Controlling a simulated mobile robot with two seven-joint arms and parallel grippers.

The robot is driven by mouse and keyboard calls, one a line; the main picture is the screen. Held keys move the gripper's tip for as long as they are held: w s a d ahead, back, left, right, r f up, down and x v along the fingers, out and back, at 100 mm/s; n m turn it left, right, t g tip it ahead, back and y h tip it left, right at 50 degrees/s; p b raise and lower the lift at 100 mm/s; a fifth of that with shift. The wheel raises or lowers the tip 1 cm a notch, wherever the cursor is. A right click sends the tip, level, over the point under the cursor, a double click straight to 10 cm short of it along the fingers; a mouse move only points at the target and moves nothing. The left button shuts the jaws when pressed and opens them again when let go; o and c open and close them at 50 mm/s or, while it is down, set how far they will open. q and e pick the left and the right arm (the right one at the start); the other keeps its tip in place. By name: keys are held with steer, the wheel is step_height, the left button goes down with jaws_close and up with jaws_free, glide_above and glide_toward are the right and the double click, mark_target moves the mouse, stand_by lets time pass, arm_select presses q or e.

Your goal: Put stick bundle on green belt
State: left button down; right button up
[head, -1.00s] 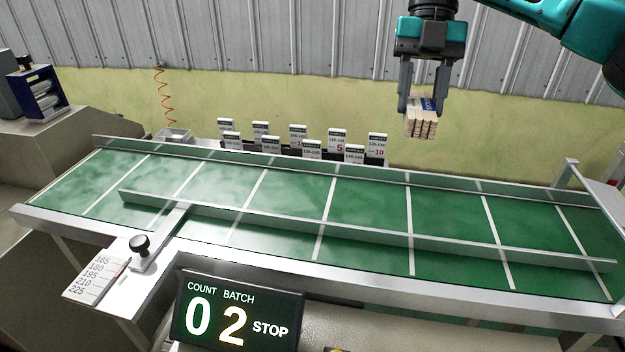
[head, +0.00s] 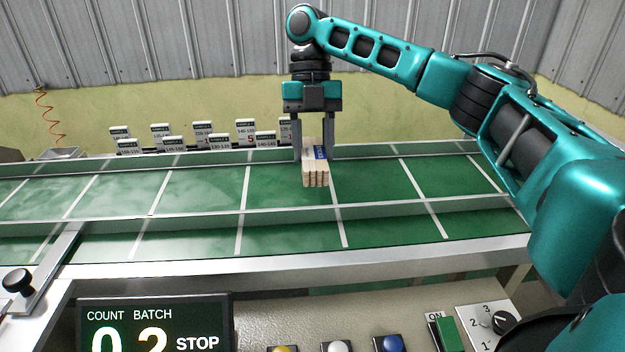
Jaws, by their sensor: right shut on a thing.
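The stick bundle (head: 315,172) is a pale wooden block of sticks with a blue label, in the middle of the head view. My right gripper (head: 314,155) points down and is shut on the bundle, one finger on each side. The green belt (head: 205,190) runs across the view with white cross lines. The bundle appears over the belt's far lane, between the back rail and the middle rail. I cannot tell whether it touches the belt. My left gripper is not in view.
A metal middle rail (head: 270,213) divides the belt lengthwise. Several white label cards (head: 245,130) stand behind the back rail. In front are a display (head: 150,325) reading STOP, coloured buttons (head: 388,344) and a rotary knob (head: 503,322). The belt left of the bundle is clear.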

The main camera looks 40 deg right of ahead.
step_height(320, 180, down, 4)
steer(key=shift+f+b, duration=0.2)
steer(key=shift+b, duration=0.1)
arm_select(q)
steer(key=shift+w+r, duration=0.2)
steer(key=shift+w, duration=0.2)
arm_select(e)
steer(key=shift+f, duration=0.1)
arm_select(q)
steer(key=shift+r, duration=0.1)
arm_select(e)
steer(key=o, duration=1.3)
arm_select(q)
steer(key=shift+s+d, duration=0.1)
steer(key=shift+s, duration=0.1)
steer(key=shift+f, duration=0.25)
